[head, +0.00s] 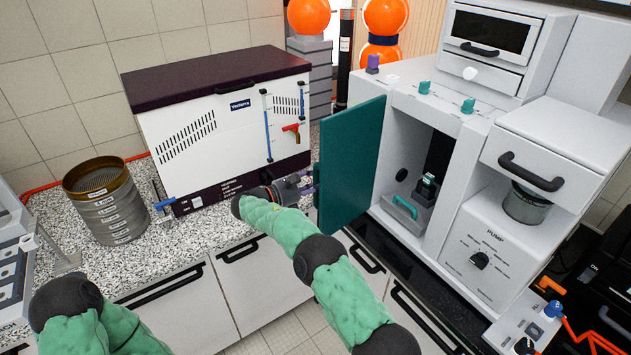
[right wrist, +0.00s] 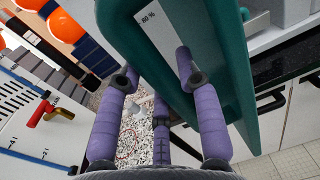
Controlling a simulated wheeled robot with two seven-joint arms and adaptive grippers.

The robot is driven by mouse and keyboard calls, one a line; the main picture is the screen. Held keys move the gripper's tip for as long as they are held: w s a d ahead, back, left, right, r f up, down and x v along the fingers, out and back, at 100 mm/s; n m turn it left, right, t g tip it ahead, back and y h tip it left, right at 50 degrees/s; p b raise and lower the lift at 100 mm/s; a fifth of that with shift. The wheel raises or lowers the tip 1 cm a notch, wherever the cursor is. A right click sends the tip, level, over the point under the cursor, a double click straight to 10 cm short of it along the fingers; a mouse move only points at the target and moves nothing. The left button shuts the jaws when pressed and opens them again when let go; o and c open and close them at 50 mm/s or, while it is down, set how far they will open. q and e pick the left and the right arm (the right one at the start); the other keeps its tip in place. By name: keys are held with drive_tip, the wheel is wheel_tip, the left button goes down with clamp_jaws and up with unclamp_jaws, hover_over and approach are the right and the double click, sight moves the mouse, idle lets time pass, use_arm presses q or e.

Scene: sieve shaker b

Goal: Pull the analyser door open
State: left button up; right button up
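The analyser door (head: 350,165) is a teal panel standing swung out from the white analyser (head: 440,150), with the compartment behind it exposed. In the right wrist view the door (right wrist: 225,60) fills the upper middle, with a white "80 %" label on it. My right gripper (head: 312,183) is at the door's free edge in the head view. Its purple fingers (right wrist: 155,66) are spread apart in the wrist view, one over the door and one left of its edge. Contact with the door cannot be made out. My left arm shows at bottom left, but its gripper is out of view.
Inside the compartment is a grey drawer with a teal handle (head: 404,207). A white cabinet with a dark lid (head: 220,130) and a stack of sieves (head: 107,205) stand on the speckled counter (head: 190,235). A pump unit (head: 500,255) is right of the compartment.

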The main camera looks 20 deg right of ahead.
drive_tip(key=shift+d, duration=0.15)
drive_tip(key=shift+a, duration=0.2)
drive_tip(key=v, duration=1.1)
drive_tip(key=shift+a, duration=0.35)
drive_tip(key=shift+s, duration=0.15)
